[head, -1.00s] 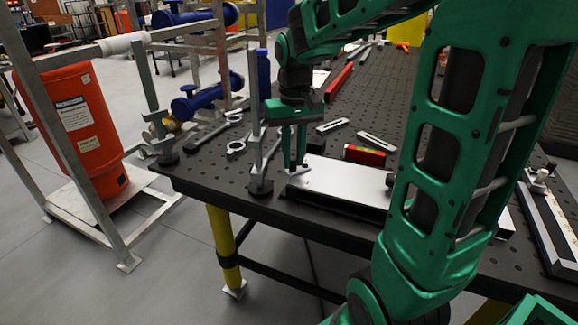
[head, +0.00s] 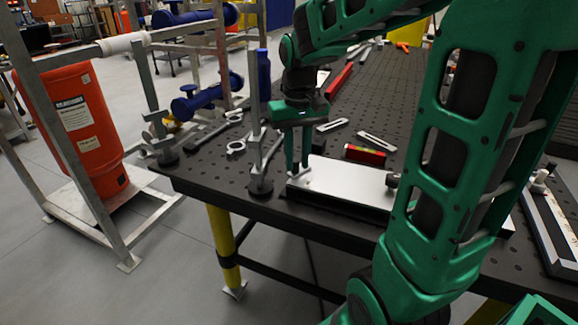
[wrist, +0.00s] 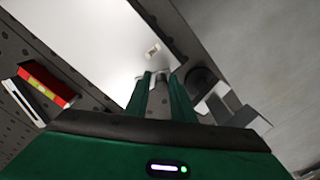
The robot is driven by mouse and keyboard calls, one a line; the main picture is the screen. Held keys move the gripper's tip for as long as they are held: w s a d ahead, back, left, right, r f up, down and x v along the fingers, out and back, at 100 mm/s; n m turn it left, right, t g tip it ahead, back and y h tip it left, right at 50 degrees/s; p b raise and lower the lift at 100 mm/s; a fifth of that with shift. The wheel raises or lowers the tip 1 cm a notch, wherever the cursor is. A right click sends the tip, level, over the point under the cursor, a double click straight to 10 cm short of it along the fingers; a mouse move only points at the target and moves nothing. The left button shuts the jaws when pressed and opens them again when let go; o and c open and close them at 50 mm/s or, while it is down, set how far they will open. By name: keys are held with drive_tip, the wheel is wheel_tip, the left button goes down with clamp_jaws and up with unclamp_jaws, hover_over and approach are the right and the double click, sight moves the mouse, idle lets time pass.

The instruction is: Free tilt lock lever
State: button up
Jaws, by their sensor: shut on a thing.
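A flat silver plate (head: 345,183) lies on a dark base near the front edge of the perforated table. It shows as a bright surface in the wrist view (wrist: 75,35). My gripper (head: 298,168) points down at the plate's left end. In the wrist view its two green fingers (wrist: 160,76) are close together at the plate's edge, shut on a small grey piece. This seems to be the tilt lock lever, mostly hidden between the fingers. A small pale fitting (wrist: 152,50) sits on the plate just beyond the fingertips. A dark knob (head: 392,180) stands at the plate's right end.
An upright clamp (head: 260,170) stands close left of my gripper. A wrench (head: 205,133) lies at the left. A metal rail fixture (head: 548,230) is at the right. The table's middle back is fairly clear.

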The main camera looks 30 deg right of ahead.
drive_tip(key=shift+s+d, duration=0.1)
drive_tip(key=shift+d, duration=0.1)
drive_tip(key=shift+o, duration=0.6)
drive_tip(key=shift+s+d, duration=0.15)
drive_tip(key=shift+s, duration=0.1)
drive_tip(key=shift+o, duration=0.2)
drive_tip(key=shift+s+d, duration=0.1)
drive_tip(key=shift+s+d+r, duration=0.1)
drive_tip(key=shift+s+d, duration=0.1)
drive_tip(key=o, duration=0.8)
drive_tip(key=shift+a, duration=0.1)
drive_tip(key=shift+c, duration=0.2)
drive_tip(key=shift+o, duration=1.3)
wheel_tip(320, 180, up, 7)
